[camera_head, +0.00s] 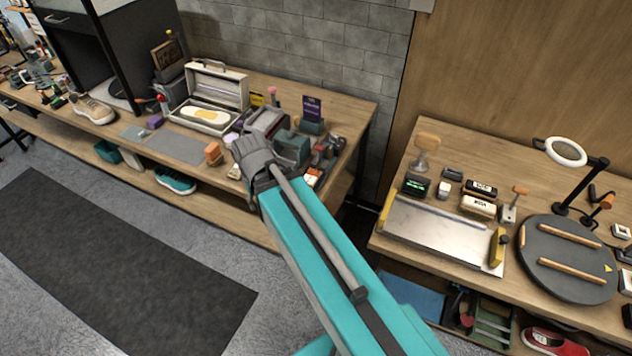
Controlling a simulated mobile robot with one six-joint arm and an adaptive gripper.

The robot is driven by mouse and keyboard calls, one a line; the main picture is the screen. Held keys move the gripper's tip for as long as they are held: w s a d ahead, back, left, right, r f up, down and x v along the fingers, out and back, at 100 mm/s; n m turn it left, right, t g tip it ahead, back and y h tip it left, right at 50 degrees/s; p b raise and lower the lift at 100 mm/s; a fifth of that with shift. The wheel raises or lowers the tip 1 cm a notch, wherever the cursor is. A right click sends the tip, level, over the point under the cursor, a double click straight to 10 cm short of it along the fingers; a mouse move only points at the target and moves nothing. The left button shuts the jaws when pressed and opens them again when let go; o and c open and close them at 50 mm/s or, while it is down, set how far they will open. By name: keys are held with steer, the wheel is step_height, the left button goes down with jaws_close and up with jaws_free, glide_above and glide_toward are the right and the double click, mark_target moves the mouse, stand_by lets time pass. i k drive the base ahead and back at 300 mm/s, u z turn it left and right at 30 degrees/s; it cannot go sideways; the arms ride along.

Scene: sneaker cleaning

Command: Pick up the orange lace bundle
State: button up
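I cannot pick out an orange lace bundle with certainty. A small orange-brown block-like item (212,153) stands near the front edge of the left workbench (352,97); it is too small to tell whether it is laces. A small orange-and-white item (312,177) lies at the bench's front right edge, partly behind my arm. My gripper (243,145) is over the front part of the left bench, just right of the orange-brown item in the picture. Its fingers are seen from behind, so their opening and anything between them are hidden.
An open white case (216,84) and a grey mat (176,148) are on the left bench, with crowded small items around my gripper. The right bench holds a metal tray (432,228), a round dark turntable (567,262) and a ring lamp (566,151). A gap separates the benches.

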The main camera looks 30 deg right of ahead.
mark_target(312, 176)
steer(key=z, duration=0.05)
steer(key=k, duration=1.45)
steer(key=z, duration=1.1)
steer(key=i, duration=1)
steer(key=u, duration=0.05)
